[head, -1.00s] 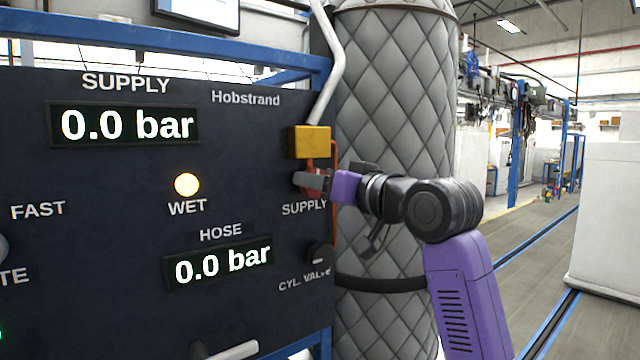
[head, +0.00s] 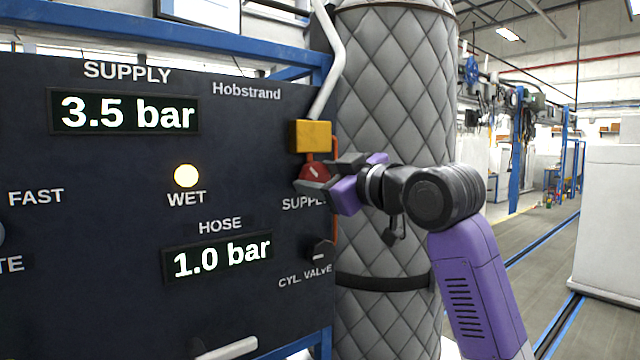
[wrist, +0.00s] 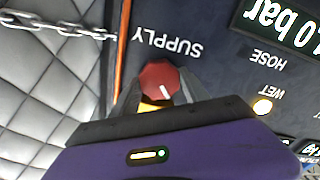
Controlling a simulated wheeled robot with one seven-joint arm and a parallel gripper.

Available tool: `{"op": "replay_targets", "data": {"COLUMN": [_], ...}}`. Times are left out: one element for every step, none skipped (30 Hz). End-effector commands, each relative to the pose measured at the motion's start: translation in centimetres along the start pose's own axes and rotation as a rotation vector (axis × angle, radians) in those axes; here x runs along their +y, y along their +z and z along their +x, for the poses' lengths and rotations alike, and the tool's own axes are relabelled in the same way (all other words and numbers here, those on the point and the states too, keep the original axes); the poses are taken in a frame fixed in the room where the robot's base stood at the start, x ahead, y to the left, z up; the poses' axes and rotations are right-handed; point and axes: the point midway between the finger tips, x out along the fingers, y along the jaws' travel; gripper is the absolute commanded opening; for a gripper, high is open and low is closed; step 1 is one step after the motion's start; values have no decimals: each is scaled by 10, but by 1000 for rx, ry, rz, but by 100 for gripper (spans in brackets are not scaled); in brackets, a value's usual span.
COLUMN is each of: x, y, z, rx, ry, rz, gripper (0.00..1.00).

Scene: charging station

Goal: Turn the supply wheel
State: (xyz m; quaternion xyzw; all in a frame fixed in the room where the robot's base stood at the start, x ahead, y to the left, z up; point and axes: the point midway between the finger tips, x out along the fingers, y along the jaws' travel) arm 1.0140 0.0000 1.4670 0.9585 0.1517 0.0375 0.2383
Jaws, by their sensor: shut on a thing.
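The supply wheel is a red knob (head: 315,173) with a white mark, at the right edge of the dark panel (head: 110,260), above the SUPPLY label. It also shows in the wrist view (wrist: 160,80), between the fingertips, with the SUPPLY label upside down beside it. My gripper (head: 328,177) is shut on the red knob, coming from the right, with one finger above and one below. Part of the knob is hidden by the fingers. The supply display (head: 125,112) reads 3.5 bar and the hose display (head: 218,257) reads 1.0 bar.
A yellow block (head: 310,136) with a grey pipe sits just above the knob. A dark cylinder valve knob (head: 322,252) is below it. A large quilted grey cylinder (head: 395,90) stands close behind my arm. A yellow WET lamp (head: 186,175) is lit. Open floor lies to the right.

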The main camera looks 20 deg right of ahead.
Motion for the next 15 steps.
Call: {"op": "replay_targets", "data": {"x": [0, 0, -1, -1, -1, -1, -1, -1, -1, -1, -1, -2, -2, -1, -1], "y": [2, 2, 2, 2, 1, 1, 1, 1, 2, 2, 2, 1, 1, 1, 2], "z": [0, 0, 0, 0, 0, 0, 0, 0, 0, 0, 0, 0, 0, 0, 0], "rx": [0, 0, 0, 1, 1, 1, 1, 1, 1, 1, 1, 1, 1, 1, 0], "ry": [1, 1, 1, 0, 1, 1, 1, 1, 1, 1, 1, 1, 1, 2, 2], "rz": [-47, -75, -113, -141, -170, -209, -237, -265, -303, -331, -360, -398, -425, -451, -486], "gripper": [12, 12, 12, 12, 12, 12, 12, 12, 12, 12, 12, 12, 12, 12, 12]}}
